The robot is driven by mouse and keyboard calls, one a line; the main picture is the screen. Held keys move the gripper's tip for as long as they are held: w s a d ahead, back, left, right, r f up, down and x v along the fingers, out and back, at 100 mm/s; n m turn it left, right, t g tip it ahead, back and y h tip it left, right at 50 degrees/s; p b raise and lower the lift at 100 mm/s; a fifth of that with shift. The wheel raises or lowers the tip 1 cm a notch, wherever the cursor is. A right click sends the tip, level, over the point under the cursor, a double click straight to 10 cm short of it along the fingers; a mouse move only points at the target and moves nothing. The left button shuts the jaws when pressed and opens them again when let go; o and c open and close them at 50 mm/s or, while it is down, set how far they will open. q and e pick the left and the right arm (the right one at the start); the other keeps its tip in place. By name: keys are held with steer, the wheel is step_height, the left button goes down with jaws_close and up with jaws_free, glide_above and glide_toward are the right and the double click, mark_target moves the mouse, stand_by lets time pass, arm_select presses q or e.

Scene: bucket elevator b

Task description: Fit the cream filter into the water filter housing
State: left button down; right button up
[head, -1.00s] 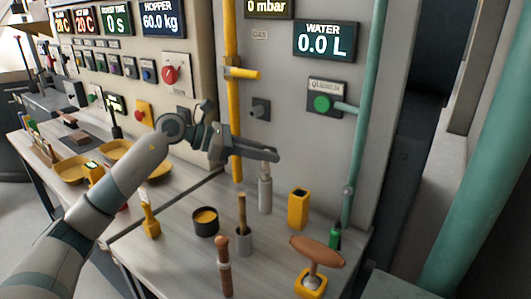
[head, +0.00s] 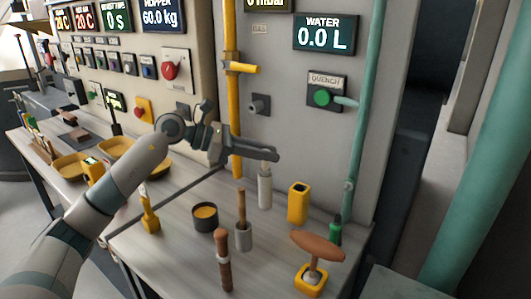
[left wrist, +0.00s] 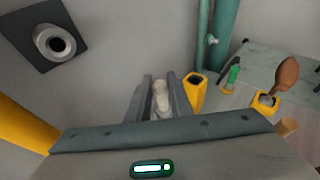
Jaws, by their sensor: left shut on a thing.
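My left gripper (head: 270,156) is over the bench near the wall panel. It is shut on the cream filter (left wrist: 160,92), a small pale cylinder that shows upright between the fingers in the left wrist view. My right gripper is not in view.
A yellow pipe (head: 232,80) and a teal pipe (head: 365,100) run up the wall.

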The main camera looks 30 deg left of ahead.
arm_select(q)
steer(key=shift+d+f, duration=0.15)
steer(key=shift+f, duration=0.6)
steer(key=c, duration=1.5)
jaws_free()
steer(key=shift+s, duration=0.1)
